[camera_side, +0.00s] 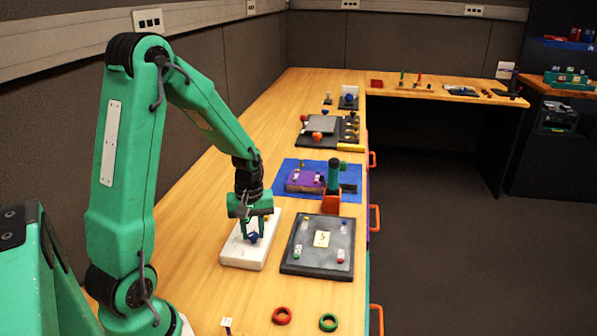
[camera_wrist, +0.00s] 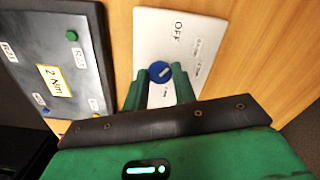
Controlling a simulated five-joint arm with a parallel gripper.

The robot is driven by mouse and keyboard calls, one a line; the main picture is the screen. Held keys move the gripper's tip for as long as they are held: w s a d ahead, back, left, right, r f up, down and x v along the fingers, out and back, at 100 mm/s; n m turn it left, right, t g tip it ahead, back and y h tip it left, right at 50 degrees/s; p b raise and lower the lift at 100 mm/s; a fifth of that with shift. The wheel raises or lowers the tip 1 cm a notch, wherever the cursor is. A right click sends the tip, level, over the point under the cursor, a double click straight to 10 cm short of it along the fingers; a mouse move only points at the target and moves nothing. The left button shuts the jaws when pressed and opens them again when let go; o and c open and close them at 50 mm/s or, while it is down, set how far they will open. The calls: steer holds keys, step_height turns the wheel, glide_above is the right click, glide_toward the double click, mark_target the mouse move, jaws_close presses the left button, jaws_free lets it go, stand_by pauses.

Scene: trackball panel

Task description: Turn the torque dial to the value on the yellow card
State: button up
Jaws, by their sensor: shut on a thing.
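A round blue torque dial (camera_side: 252,237) sits on a white panel (camera_side: 233,252) in the side view. In the wrist view the dial (camera_wrist: 160,72) shows a short pale mark on its face, and the white panel (camera_wrist: 150,28) reads OFF with smaller Nm labels too small to read surely. My gripper (camera_side: 251,233) points down over the panel, its fingers shut on the dial from both sides. A yellow card (camera_wrist: 54,80) reading "2 Nm" lies on a dark panel (camera_wrist: 88,20); the card (camera_side: 321,239) also shows in the side view.
The dark panel (camera_side: 318,266) stands close beside the white one, with small coloured pegs on it. A blue mat (camera_side: 288,169) with a purple block (camera_side: 302,184) and a green cylinder (camera_side: 334,173) lies behind. A red ring (camera_side: 281,316) and a green ring (camera_side: 328,322) lie in front.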

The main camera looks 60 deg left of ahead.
mark_target(253, 234)
steer(key=m, duration=0.5)
steer(key=shift+m, duration=0.3)
steer(key=m, duration=0.5)
stand_by(0.4)
steer(key=o, duration=1)
steer(key=shift+r, duration=0.1)
steer(key=shift+r, duration=3.85)
